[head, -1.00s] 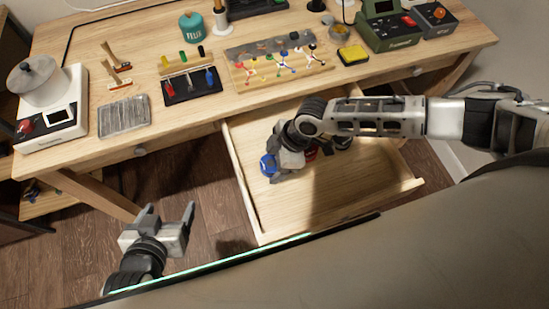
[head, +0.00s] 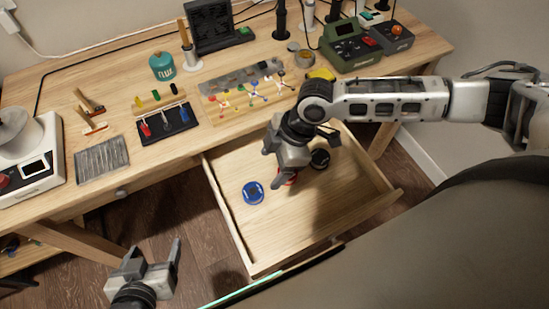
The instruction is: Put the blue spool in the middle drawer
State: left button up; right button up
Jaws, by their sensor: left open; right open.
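The blue spool (head: 253,192) lies on the floor of the open middle drawer (head: 262,246), near its left side. My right gripper (head: 275,176) is open above the drawer, to the right of the blue spool and apart from it. My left gripper (head: 150,262) is open and empty at the lower left, in front of the desk and away from the drawer.
The desk top (head: 215,135) behind holds a tool rack, a metal tray (head: 101,160) and green devices (head: 350,46). The drawer's front right is clear.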

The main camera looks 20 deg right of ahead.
jog(key=s+a+m+t+y, duration=0.1)
jog(key=a+m+t+y, duration=0.4)
jog(key=a, duration=0.7)
jog(key=s+d+f+m+t+h, duration=0.2)
jog(key=d+m+h, duration=0.1)
jog(key=d, duration=0.3)
jog(key=s+d+f+m+t+h, duration=0.2)
jog(key=s+d+m+h, duration=0.1)
jog(key=d+m, duration=0.2)
jog(key=shift+s+d+f+h, duration=0.2)
jog(key=shift+s+d+h, duration=0.15)
jog(key=shift+d, duration=0.25)
